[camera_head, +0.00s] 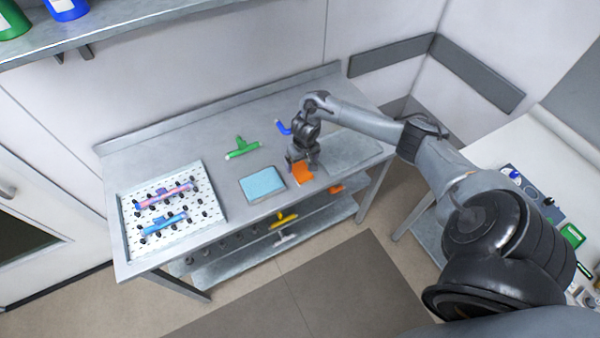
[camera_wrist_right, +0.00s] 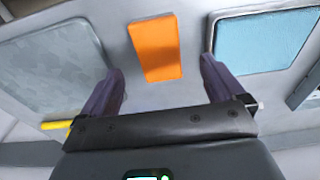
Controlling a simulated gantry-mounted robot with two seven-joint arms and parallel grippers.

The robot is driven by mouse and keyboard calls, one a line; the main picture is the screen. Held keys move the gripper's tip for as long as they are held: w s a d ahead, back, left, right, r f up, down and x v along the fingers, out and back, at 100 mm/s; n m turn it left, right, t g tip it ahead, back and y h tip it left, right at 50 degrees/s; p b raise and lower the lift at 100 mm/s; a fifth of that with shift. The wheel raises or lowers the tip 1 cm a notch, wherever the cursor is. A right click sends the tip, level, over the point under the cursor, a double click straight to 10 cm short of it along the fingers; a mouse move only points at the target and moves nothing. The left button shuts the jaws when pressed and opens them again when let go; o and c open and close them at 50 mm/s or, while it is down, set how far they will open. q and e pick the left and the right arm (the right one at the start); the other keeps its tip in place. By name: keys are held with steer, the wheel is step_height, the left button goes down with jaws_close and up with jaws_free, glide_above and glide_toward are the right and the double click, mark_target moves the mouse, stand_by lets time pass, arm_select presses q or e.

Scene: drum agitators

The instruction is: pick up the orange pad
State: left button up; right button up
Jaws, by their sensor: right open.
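The orange pad (camera_head: 303,172) lies flat on the metal table, near its front edge, in the head view. In the right wrist view the orange pad (camera_wrist_right: 156,48) shows between and beyond the two fingers. My right gripper (camera_head: 303,162) is just above the pad and partly covers it in the head view. In the right wrist view my right gripper (camera_wrist_right: 160,75) is open, with its fingers apart on either side and nothing between them. My left gripper is in neither view.
A light blue pad on a tray (camera_head: 262,184) lies left of the orange pad. A green T-shaped part (camera_head: 242,148) and a blue part (camera_head: 284,128) lie farther back. A white perforated board (camera_head: 170,250) stands at the table's left. A lower shelf (camera_head: 235,264) holds several parts.

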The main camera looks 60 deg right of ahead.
mark_target(300, 169)
steer(key=shift+w+d+f, duration=0.1)
steer(key=shift+f, duration=0.5)
steer(key=shift+w+d+f, duration=0.1)
steer(key=shift+f, duration=0.5)
steer(key=shift+w+d+f+b, duration=0.15)
steer(key=shift+f+b, duration=0.1)
steer(key=shift+f, duration=0.9)
steer(key=shift+w+d+f+b, duration=0.1)
steer(key=shift+w+f+b, duration=0.1)
steer(key=shift+f, duration=0.9)
steer(key=c, duration=1.1)
steer(key=shift+r, duration=0.2)
